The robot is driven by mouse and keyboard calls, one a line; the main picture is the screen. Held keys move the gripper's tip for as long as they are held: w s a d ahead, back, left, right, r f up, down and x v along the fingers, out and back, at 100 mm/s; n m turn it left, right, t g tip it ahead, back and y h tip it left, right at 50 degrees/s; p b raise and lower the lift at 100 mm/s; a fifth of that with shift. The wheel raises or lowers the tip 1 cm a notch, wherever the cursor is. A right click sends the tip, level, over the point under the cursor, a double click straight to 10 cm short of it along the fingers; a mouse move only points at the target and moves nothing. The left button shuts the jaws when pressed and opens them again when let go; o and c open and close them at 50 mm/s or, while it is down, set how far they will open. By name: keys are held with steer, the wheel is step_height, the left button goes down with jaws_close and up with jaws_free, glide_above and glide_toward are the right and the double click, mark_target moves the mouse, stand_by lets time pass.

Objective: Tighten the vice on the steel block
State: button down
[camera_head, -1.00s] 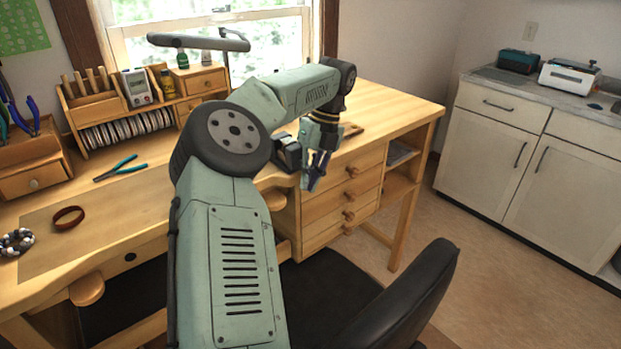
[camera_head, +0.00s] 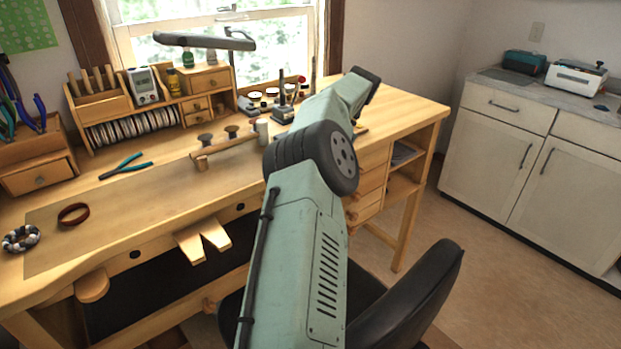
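My gripper is not in view; my own pale green arm hides it and the part of the bench behind the arm. I cannot make out the vice or the steel block; they may be behind the arm. The wooden workbench (camera_head: 165,195) runs along the window, with its right end clear of the arm.
A desk lamp (camera_head: 205,41) overhangs the back. A black chair (camera_head: 405,300) stands close to my arm.

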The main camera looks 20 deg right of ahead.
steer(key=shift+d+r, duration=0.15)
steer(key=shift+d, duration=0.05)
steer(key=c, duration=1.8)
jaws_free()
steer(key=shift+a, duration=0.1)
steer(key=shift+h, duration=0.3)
